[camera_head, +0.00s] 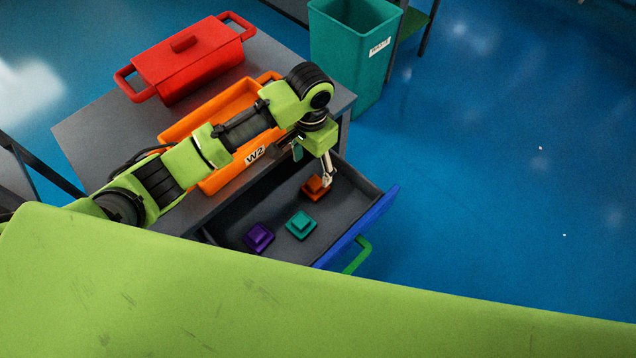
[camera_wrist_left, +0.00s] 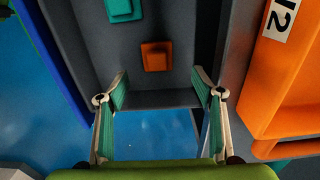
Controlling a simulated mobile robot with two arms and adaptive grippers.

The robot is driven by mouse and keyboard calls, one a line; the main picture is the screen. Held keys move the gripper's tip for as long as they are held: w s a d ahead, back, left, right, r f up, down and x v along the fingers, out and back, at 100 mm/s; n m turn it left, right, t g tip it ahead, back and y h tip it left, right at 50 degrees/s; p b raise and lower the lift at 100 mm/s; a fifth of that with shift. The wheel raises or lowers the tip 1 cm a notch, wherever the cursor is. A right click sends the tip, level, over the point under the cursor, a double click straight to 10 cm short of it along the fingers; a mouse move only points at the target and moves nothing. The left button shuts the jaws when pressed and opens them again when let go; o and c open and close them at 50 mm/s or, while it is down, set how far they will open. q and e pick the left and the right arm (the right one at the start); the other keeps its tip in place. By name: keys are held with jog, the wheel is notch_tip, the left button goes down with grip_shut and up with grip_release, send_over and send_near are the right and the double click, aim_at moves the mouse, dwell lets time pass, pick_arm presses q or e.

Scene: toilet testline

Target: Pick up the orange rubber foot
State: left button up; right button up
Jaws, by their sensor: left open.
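The orange rubber foot (camera_head: 312,190) lies in the open drawer (camera_head: 270,215), at its far end. It has a square base with a smaller raised block. In the left wrist view the orange rubber foot (camera_wrist_left: 156,56) is whole and sits ahead of the fingertips, roughly between their lines. My left gripper (camera_head: 328,177) hangs over the drawer and overlaps part of the foot in the head view. In the left wrist view my left gripper (camera_wrist_left: 161,88) is open with nothing between its fingers. My right gripper is not in view.
A teal foot (camera_head: 301,225) and a purple foot (camera_head: 258,237) lie nearer in the drawer. The drawer has a blue front (camera_head: 362,226) and green handle. An orange W2 bin (camera_head: 215,183) and a red lidded box (camera_head: 188,62) stand on the grey top. A teal bin (camera_head: 345,50) stands behind.

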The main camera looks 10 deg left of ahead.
aim_at(315, 183)
pick_arm(q)
notch_tip(315, 183, down, 4)
jog(key=shift+r, duration=0.1)
jog(key=shift+d+f, duration=0.1)
jog(key=shift+f, duration=0.5)
jog(key=f, duration=0.4)
jog(key=shift+d+f+p, duration=0.15)
jog(key=shift+d+p, duration=0.05)
jog(key=shift+p, duration=0.1)
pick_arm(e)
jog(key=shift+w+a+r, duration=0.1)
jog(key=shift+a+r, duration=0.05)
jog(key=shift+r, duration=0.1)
pick_arm(q)
jog(key=shift+c, duration=0.3)
jog(key=c, duration=1.2)
